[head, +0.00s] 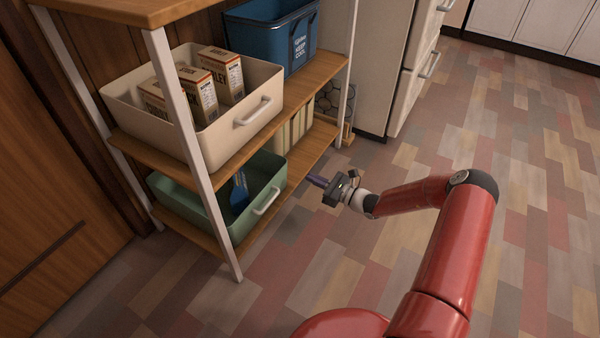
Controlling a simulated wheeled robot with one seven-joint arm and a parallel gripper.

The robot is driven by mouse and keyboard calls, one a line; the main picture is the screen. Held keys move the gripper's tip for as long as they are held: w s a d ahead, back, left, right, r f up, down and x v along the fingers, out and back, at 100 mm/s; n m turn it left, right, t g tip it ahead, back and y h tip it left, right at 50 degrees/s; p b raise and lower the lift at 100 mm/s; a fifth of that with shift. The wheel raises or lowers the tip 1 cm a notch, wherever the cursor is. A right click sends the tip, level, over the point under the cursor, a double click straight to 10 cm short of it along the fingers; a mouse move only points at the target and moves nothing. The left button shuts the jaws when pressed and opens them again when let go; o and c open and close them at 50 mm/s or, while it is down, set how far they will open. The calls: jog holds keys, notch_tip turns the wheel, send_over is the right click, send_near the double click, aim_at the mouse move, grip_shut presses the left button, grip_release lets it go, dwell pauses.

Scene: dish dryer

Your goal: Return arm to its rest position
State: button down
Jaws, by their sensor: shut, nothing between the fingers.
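My red arm (440,250) reaches up from the bottom of the head view and bends at a dark elbow toward the left. My gripper (314,180) points left at the front of the shelf unit, near its lower shelf. It is shut and holds nothing. Open floor shows around the wrist. Whether the fingertips touch the shelf edge cannot be told from this angle, but they look apart from it.
A wooden shelf (262,108) with white posts holds a cream bin (240,138) of boxes and a blue cooler bin (262,40). Below are a green bin (270,178) with a blue item (239,194) and a ribbed cream container (293,130). Floor at right is clear.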

jog(key=v, duration=0.6)
jog(key=s+a+r+n+g+h+p, duration=0.1)
jog(key=s+a+r+n+g+h, duration=0.1)
jog(key=s+r+n+g, duration=0.4)
jog(key=s+a+r+n+g+h+p, duration=0.1)
jog(key=s+a+r+n+h+p, duration=0.15)
jog(key=r+n, duration=0.4)
jog(key=s+a+r+n+g+h, duration=0.1)
jog(key=s+a+r+n+g, duration=0.25)
jog(key=r, duration=0.55)
jog(key=s+d+r+n+t+h+p, duration=0.2)
jog(key=s+d+r+n+h, duration=0.1)
jog(key=s+r, duration=0.7)
jog(key=s+d+r+n+t+h+p, duration=0.2)
jog(key=s+r+n+h, duration=0.4)
jog(key=s+r, duration=0.4)
jog(key=shift+s+d+r+t+p, duration=0.3)
jog(key=shift+s+d+t, duration=0.25)
jog(key=shift+s+d, duration=0.7)
jog(key=shift+h, duration=0.25)
